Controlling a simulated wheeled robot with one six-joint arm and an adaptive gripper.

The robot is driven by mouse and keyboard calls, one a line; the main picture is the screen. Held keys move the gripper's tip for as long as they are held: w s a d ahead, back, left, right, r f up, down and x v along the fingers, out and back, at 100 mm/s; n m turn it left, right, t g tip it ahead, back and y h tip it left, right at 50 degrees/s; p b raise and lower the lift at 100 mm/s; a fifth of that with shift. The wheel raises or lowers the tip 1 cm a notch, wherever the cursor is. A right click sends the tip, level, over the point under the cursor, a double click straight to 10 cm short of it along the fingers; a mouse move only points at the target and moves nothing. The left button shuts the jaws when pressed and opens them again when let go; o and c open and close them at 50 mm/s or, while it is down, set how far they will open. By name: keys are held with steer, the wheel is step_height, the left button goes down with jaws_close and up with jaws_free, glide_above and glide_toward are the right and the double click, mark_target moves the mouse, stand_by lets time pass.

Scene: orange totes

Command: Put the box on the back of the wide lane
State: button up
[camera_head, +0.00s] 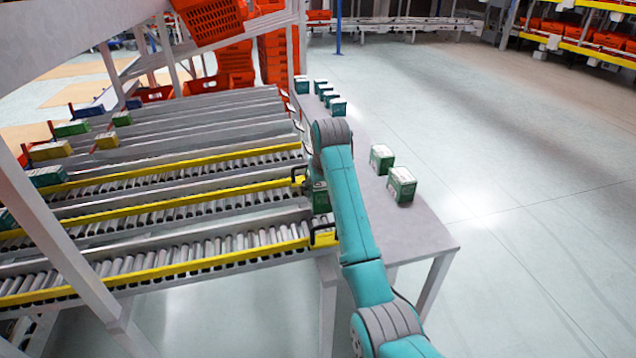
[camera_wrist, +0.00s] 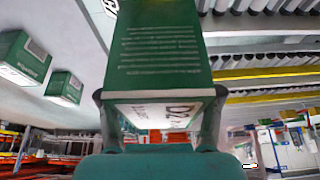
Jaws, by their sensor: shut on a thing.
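My gripper (camera_wrist: 160,95) is shut on a green and white box (camera_wrist: 158,45), with one finger on each side of it in the wrist view. In the head view the held box (camera_head: 320,202) is mostly hidden behind my teal arm, at the right-hand ends of the roller lanes. The lanes run left to right between yellow rails. The nearest roller lane (camera_head: 160,257) looks broad, and another roller lane (camera_head: 150,220) lies behind it. I cannot tell for certain which is the wide lane. Rollers also show at the upper right of the wrist view (camera_wrist: 265,25).
A grey table (camera_head: 425,235) stands right of the lanes. Two green boxes (camera_head: 402,185) (camera_head: 382,159) stand on it, and several more (camera_head: 325,92) at its far end. Boxes (camera_head: 50,150) sit at the lanes' left ends. A white slanted post (camera_head: 60,240) crosses the left foreground.

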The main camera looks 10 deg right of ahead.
steer(key=shift+f, duration=3.75)
steer(key=shift+s, duration=0.15)
steer(key=o, duration=1.3)
steer(key=shift+r, duration=0.1)
steer(key=v, duration=1.1)
steer(key=shift+s+r, duration=0.25)
steer(key=shift+r, duration=0.1)
